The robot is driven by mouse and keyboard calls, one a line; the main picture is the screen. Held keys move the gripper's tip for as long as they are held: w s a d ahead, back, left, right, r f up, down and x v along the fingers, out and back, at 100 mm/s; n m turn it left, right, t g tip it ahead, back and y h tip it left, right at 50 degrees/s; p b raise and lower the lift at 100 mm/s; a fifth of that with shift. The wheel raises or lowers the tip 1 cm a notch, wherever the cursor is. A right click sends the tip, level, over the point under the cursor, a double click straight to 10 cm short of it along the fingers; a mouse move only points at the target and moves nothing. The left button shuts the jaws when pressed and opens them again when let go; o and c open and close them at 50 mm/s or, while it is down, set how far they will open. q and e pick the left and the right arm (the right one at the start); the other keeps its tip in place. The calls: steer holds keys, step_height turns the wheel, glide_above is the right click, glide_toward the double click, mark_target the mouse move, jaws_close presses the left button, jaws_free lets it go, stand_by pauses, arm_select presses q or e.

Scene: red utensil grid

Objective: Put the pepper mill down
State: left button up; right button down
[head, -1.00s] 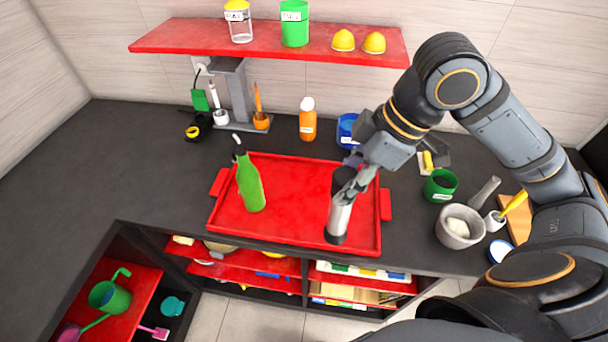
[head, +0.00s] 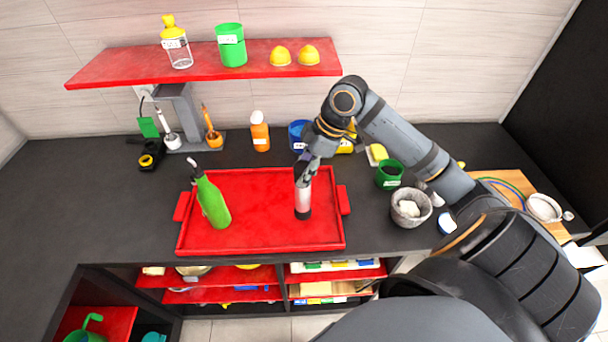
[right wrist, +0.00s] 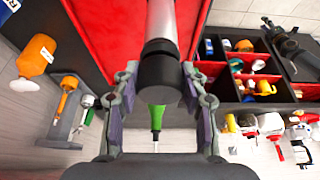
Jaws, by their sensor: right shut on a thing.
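The pepper mill (head: 303,197) has a silver body with a dark top and dark base. It stands about upright over the right part of the red tray (head: 260,233); I cannot tell whether its base touches the tray. My right gripper (head: 304,172) is shut on the mill near its top. In the right wrist view the mill (right wrist: 160,75) lies between the fingers of my right gripper (right wrist: 160,95). A green bottle (head: 212,201) stands on the left part of the tray. My left gripper is not in view.
A green cup (head: 389,175) and a grey mortar (head: 411,209) stand right of the tray. An orange bottle (head: 260,132) and a blue container (head: 298,133) stand behind it. A red shelf (head: 205,66) hangs above. The counter left of the tray is clear.

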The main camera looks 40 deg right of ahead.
mark_target(303, 197)
steer(key=shift+w+f, duration=0.1)
steer(key=shift+f, duration=0.05)
step_height(303, 197, down, 3)
steer(key=shift+w+d+f+p, duration=0.1)
steer(key=shift+p, duration=0.8)
steer(key=shift+f, duration=0.25)
steer(key=c, duration=0.7)
jaws_free()
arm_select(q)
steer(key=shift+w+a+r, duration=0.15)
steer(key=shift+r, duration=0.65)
